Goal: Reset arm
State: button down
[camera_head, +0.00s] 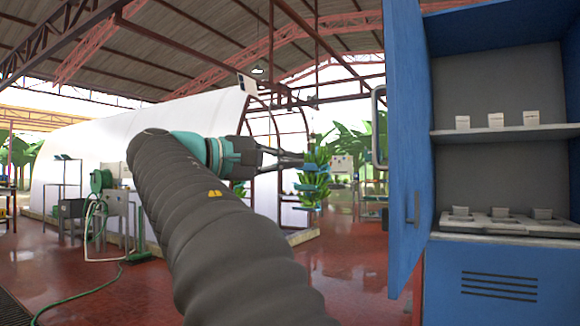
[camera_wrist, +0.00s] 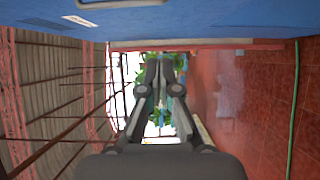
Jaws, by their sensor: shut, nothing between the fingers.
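My gripper (camera_head: 302,159) is at the end of my raised grey arm, in the middle of the head view. It points right, toward the open blue cabinet door (camera_head: 403,130), and looks shut and empty. In the wrist view my gripper (camera_wrist: 160,62) shows with its two dark fingers close together. Behind it hangs a bunch of green stems (camera_head: 312,180) with blue pieces around it. In the wrist view, green leaves (camera_wrist: 150,62) show behind the fingers, partly hidden by them.
The blue cabinet (camera_head: 500,275) stands at the right with small white items (camera_head: 496,119) on its shelf and a tray of holders (camera_head: 520,225) below. A white tunnel (camera_head: 90,140) is at the back left. A green hose (camera_head: 85,288) lies on the red floor (camera_head: 350,265).

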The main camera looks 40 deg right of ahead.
jog(key=shift+a, duration=0.1)
jog(key=w+f+n+t+y, duration=0.35)
jog(key=w+f+t, duration=0.25)
jog(key=w+f, duration=0.45)
jog(key=s+a+f+n+t+y+p, duration=0.1)
jog(key=a+f+y, duration=0.2)
jog(key=f, duration=0.5)
jog(key=s+a+f+t+y, duration=0.15)
jog(key=a+f, duration=0.25)
jog(key=f, duration=0.4)
jog(key=s+a+f+m+y+p, duration=0.2)
jog(key=s+a+f+y+p, duration=0.3)
jog(key=s+a+f+y, duration=0.4)
jog(key=shift+s+a+f+t+y+p, duration=0.4)
jog(key=shift+s+a+f, duration=2.55)
jog(key=shift+s+a, duration=1.1)
